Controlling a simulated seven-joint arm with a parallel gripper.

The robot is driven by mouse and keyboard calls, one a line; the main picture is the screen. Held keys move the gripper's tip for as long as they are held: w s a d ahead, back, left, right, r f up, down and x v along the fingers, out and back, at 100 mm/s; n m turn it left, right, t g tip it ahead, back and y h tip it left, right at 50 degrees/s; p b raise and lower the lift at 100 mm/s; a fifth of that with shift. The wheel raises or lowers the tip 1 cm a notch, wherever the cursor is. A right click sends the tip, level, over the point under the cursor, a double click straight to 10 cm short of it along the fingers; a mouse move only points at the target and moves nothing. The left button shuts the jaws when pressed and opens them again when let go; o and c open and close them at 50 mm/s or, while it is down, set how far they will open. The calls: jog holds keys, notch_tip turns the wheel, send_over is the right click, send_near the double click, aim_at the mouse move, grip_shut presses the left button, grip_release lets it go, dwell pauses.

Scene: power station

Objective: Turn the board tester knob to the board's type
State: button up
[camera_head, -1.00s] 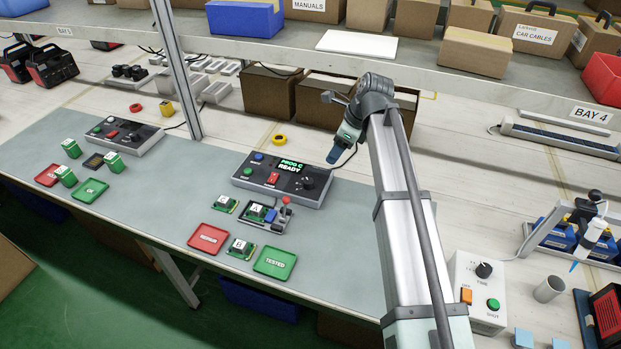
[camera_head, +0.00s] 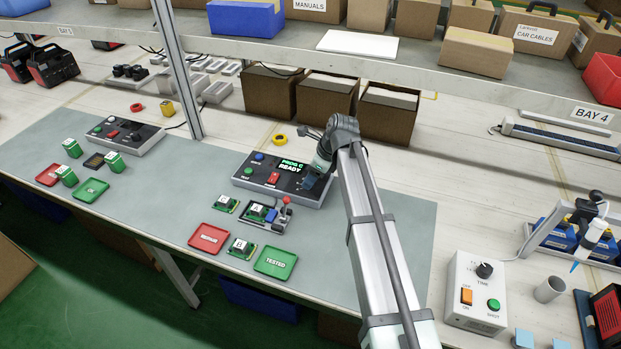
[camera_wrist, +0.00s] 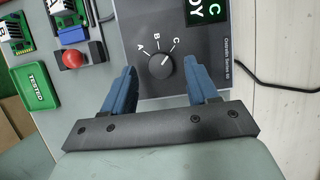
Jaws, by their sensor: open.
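The board tester (camera_head: 248,178) is a dark-topped box whose screen reads PROG C READY. Its black knob (camera_wrist: 161,66) shows in the wrist view, with marks A, B and C around it; its pointer appears to be towards C. My gripper (camera_head: 309,180) is over the tester's right end. In the wrist view my gripper (camera_wrist: 160,76) is open, with one blue finger on each side of the knob and gaps between. A green board labelled A (camera_head: 258,210) sits in the fixture in front of the tester. The knob is hidden behind my gripper in the head view.
A loose board (camera_head: 225,204) and a board labelled B (camera_head: 241,247) lie nearby. A red tray (camera_head: 209,238) and a green TESTED tray (camera_head: 288,254) are in front. The fixture has a red-knobbed lever (camera_wrist: 73,58). A cable runs right of the tester.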

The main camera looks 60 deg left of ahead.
jog(key=shift+x, duration=0.95)
jog(key=c, duration=1)
